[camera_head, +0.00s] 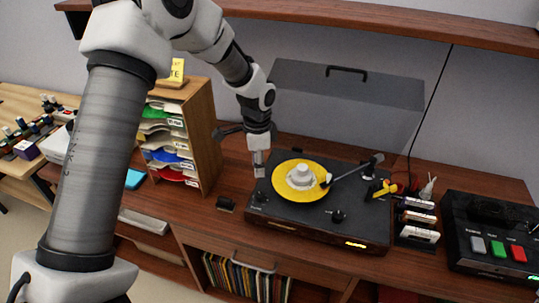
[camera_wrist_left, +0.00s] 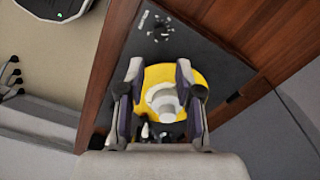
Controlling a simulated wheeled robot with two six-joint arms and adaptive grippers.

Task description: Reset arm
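My left gripper (camera_head: 258,168) hangs pointing down beside the left edge of the black turntable (camera_head: 295,222) in the head view. In the left wrist view its two fingers (camera_wrist_left: 159,72) stand apart with nothing held between them. The yellow record (camera_head: 291,187) lies on the platter with a white round piece (camera_head: 300,176) at its centre. Between the fingers, the wrist view looks onto the record (camera_wrist_left: 157,75) and the white piece (camera_wrist_left: 165,103) beyond. My right gripper is in neither view.
The turntable's grey lid (camera_head: 345,105) stands raised behind it. A wooden sorter (camera_head: 203,125) with coloured folders is to the left. Cassettes (camera_head: 418,218) and a button device (camera_head: 500,240) are at right.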

